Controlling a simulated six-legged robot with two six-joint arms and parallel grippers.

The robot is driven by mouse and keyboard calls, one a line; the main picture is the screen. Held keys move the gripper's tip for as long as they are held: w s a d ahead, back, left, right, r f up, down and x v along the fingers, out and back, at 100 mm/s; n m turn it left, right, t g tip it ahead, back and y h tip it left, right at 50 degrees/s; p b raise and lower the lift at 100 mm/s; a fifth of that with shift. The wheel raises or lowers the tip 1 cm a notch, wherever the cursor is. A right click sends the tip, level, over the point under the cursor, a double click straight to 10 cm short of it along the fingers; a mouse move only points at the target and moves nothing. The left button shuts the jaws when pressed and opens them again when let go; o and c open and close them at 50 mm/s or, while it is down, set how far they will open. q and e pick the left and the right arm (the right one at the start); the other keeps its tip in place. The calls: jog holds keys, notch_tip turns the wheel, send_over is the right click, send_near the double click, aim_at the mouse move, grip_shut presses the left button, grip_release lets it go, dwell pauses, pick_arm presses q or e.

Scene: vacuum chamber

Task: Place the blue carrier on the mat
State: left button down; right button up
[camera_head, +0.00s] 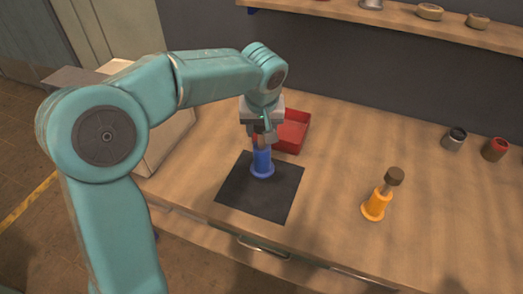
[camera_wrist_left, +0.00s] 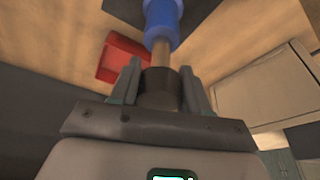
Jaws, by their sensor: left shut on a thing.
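The blue carrier (camera_head: 262,164) stands upright over the black mat (camera_head: 272,199), near the mat's back edge; I cannot tell for sure whether its base touches the mat. My left gripper (camera_head: 261,132) is above it, pointing down, shut on the carrier's dark top. In the left wrist view the gripper (camera_wrist_left: 160,88) has a finger on each side of the dark knob, with the tan stem and blue body (camera_wrist_left: 161,22) beyond it. Part of the mat (camera_wrist_left: 190,12) also shows there. My right gripper is not in view.
A red tray (camera_head: 292,132) sits just behind the mat. An orange carrier (camera_head: 375,205) with a brown knob stands to the right. A dark cup (camera_head: 454,139) and a red-topped cup (camera_head: 495,149) are at the far right. The wooden table is clear between them.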

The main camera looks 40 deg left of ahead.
aim_at(261, 144)
pick_arm(q)
notch_tip(261, 144, down, 7)
jog(key=shift+w+f, duration=0.1)
dwell(0.3)
jog(key=shift+b, duration=0.3)
jog(key=c, duration=0.5)
grip_release()
jog(key=v, duration=1.2)
jog(key=shift+p, duration=0.3)
